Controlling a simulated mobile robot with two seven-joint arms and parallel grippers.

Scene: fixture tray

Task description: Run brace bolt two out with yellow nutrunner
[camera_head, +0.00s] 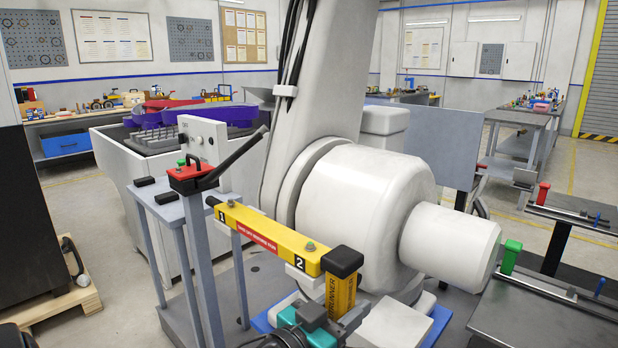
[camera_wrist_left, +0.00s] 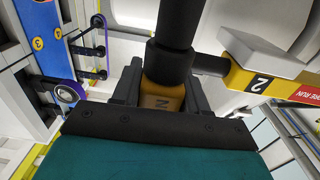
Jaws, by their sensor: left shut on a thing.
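The yellow brace (camera_head: 262,232) runs slantwise in the head view, marked 1 and 2. A bolt head (camera_head: 310,246) sits on top near the 2, and another (camera_head: 231,203) near the 1. The yellow nutrunner (camera_head: 341,294) stands roughly upright at the brace's near end, its black head (camera_head: 343,261) uppermost. My left gripper (camera_head: 333,318) is shut on its yellow body. In the left wrist view, the yellow body (camera_wrist_left: 163,97) lies between the dark fingers, and a black stub points at the brace end (camera_wrist_left: 262,82). I cannot tell whether it touches a bolt. My right gripper is not in view.
A large white cylindrical machine (camera_head: 365,200) stands close behind and right of the brace. A grey stand (camera_head: 180,215) with a red block (camera_head: 190,177) and black lever is at left. A dark bench top (camera_head: 540,318) is at lower right.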

